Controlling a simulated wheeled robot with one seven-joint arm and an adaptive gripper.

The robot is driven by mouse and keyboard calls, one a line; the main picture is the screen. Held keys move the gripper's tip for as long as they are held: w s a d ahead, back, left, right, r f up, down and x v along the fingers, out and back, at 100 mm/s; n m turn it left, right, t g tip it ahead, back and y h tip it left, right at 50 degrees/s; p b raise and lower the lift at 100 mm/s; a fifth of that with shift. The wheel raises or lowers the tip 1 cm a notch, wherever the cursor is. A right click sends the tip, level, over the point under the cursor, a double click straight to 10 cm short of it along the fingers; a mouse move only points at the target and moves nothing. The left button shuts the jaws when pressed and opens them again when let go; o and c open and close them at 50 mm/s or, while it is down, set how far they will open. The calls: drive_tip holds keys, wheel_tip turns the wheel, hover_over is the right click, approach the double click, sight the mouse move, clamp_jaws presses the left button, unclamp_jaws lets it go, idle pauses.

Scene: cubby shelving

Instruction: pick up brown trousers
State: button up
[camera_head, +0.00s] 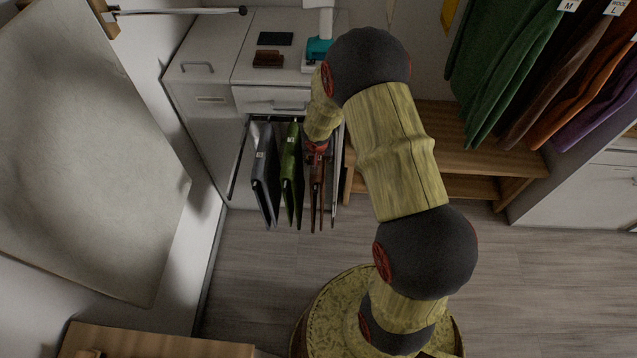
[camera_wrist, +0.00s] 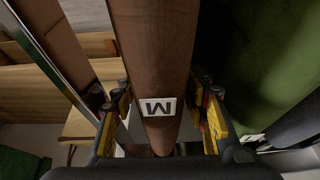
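The brown trousers (camera_head: 317,195) hang from a pull-out rack below a white drawer unit, to the right of the green trousers. In the wrist view the brown trousers (camera_wrist: 152,60) run down the middle, with a white "M" label on them. My gripper (camera_head: 317,150) is at their upper part in the head view, partly hidden by my arm. In the wrist view the fingers of my gripper (camera_wrist: 162,125) stand apart on either side of the trousers. Narrow gaps show between the fingers and the cloth, so it looks open around them.
Green trousers (camera_head: 291,165) and dark grey trousers (camera_head: 265,170) hang close on the left. A metal rack rail (camera_wrist: 50,45) is close on the left in the wrist view. A wooden bench (camera_head: 430,130) stands to the right. The floor in front is clear.

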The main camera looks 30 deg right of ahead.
drive_tip(key=shift+c, duration=1.1)
drive_tip(key=c, duration=0.8)
clamp_jaws()
